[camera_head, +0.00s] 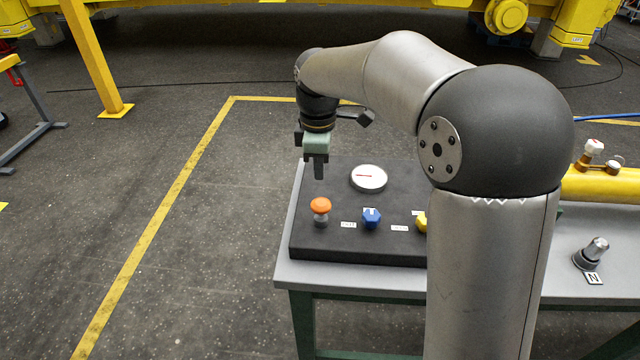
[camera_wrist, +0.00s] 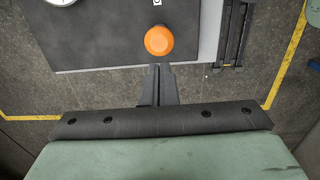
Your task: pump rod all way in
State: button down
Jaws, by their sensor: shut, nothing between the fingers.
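The pump rod with its round orange knob (camera_head: 320,206) stands upright at the left end of the black control panel (camera_head: 375,247), with a short grey stem showing below the knob. My gripper (camera_head: 319,176) is shut and empty, pointing down, and appears above the knob in the head view. In the wrist view the orange knob (camera_wrist: 159,40) lies just beyond the tips of my shut gripper (camera_wrist: 159,68). I cannot tell whether the fingertips touch the knob.
A white dial gauge (camera_head: 369,178), a blue knob (camera_head: 372,218) and a yellow knob (camera_head: 422,222) share the panel. The grey table (camera_head: 285,265) also carries a yellow cylinder (camera_head: 600,187) and a metal lever (camera_head: 592,254) at right.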

aim_at(321, 202)
notch_tip(321, 202, up, 4)
jog(key=shift+f, duration=0.1)
dwell(1.2)
jog(key=r+b, duration=0.1)
jog(key=b, duration=0.1)
jog(key=r+b, duration=0.1)
jog(key=b, duration=0.2)
jog(key=shift+w+d+r, duration=0.1)
jog(key=shift+w+r, duration=0.15)
jog(key=shift+w, duration=0.15)
jog(key=shift+f, duration=0.1)
notch_tip(321, 202, down, 14)
jog(key=shift+s+r+b, duration=0.1)
jog(key=shift+s+b, duration=0.05)
jog(key=shift+b, duration=0.9)
